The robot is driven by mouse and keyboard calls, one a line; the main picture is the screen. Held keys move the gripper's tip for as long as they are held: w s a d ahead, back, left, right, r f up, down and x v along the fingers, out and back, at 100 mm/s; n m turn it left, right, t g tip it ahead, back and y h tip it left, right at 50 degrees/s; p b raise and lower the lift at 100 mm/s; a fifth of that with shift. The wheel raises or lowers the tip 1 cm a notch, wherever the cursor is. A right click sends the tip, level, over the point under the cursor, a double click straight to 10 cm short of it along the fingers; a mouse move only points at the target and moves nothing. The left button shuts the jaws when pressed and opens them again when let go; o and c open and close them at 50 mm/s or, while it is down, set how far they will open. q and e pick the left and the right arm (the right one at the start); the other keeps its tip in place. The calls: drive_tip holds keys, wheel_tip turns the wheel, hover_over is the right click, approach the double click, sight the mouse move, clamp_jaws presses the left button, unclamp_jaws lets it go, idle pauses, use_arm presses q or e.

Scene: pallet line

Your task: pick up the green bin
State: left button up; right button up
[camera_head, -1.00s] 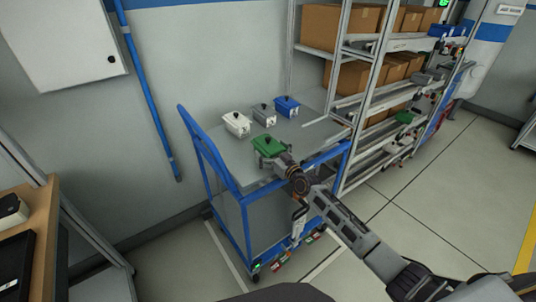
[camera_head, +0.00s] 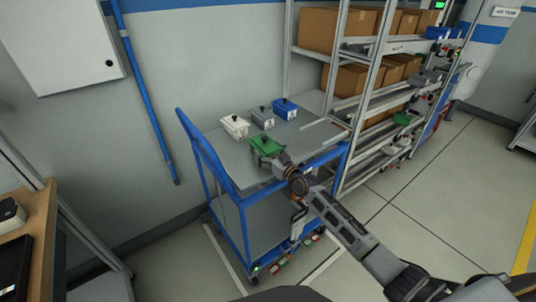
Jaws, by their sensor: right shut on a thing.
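The green bin (camera_head: 265,146) is at the near part of the blue cart's grey top. My right gripper (camera_head: 279,158) reaches in from the lower right and is shut on the bin's near side. The fingertips are small and partly hidden by the wrist. I cannot tell whether the bin touches the cart top. My left gripper is not in view.
The blue-framed cart (camera_head: 222,152) also carries a white bin (camera_head: 235,127), a grey bin (camera_head: 262,118) and a blue bin (camera_head: 286,109) behind the green one. A shelf rack with cardboard boxes (camera_head: 318,28) stands right of the cart. Open floor (camera_head: 430,190) lies at right.

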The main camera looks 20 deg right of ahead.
wheel_tip(320, 180, up, 8)
drive_tip(key=shift+r+p, duration=0.1)
drive_tip(key=shift+p, duration=0.7)
drive_tip(key=shift+r, duration=0.5)
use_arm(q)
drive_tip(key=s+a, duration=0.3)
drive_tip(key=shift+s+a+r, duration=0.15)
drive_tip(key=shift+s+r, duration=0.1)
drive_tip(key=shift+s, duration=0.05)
use_arm(e)
drive_tip(key=shift+r, duration=0.1)
